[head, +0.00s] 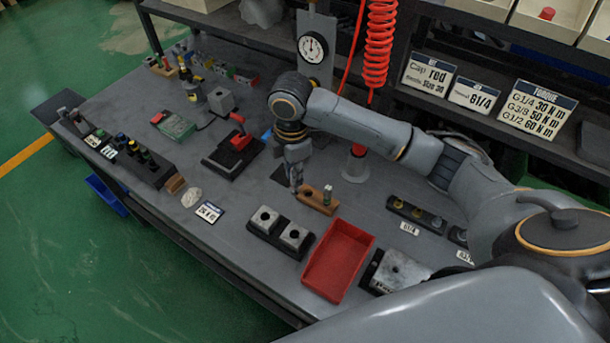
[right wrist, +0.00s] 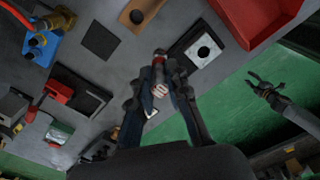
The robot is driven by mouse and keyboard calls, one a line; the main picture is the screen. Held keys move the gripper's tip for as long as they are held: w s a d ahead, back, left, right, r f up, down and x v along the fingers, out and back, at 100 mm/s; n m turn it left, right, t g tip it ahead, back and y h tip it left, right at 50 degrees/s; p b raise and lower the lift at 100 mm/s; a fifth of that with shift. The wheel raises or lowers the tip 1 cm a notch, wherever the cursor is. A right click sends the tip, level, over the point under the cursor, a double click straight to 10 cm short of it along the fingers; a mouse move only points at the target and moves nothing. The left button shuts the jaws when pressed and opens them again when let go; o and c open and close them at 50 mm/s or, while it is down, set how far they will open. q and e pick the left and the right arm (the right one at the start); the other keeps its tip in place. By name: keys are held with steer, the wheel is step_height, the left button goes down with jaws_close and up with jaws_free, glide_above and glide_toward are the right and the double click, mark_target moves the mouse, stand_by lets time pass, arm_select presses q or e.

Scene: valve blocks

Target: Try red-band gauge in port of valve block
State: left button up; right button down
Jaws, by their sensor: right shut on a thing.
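My right gripper (head: 296,188) hangs over the middle of the bench, jaws pointing down. In the right wrist view its fingers (right wrist: 159,78) are shut on a small cylindrical piece with a red band, the red-band gauge (right wrist: 158,62). In the head view the fingers hide most of the gauge. Two grey valve blocks with round dark ports, the left one (head: 264,219) and the right one (head: 293,236), sit in a black base in front of the gripper. One block (right wrist: 203,50) shows beside the gauge, apart from it. My left gripper (right wrist: 263,86) is open and empty at the right of the wrist view.
A wooden holder (head: 312,199) with one upright piece stands right beside the gripper. A red tray (head: 337,260) lies right of the blocks. A black fixture with a red handle (head: 240,141) stands behind left.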

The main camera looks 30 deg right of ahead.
steer(key=s+a+r+b, duration=0.1)
steer(key=s+a+r, duration=0.25)
steer(key=a, duration=0.25)
steer(key=n+p, duration=0.1)
steer(key=n, duration=0.5)
glide_above(266, 221)
steer(key=w, duration=0.1)
steer(key=shift+f, duration=3.75)
steer(key=shift+w+d+f, duration=0.1)
steer(key=shift+d+f, duration=0.05)
steer(key=shift+f, duration=0.3)
steer(key=shift+p, duration=1.05)
steer(key=shift+f, duration=0.45)
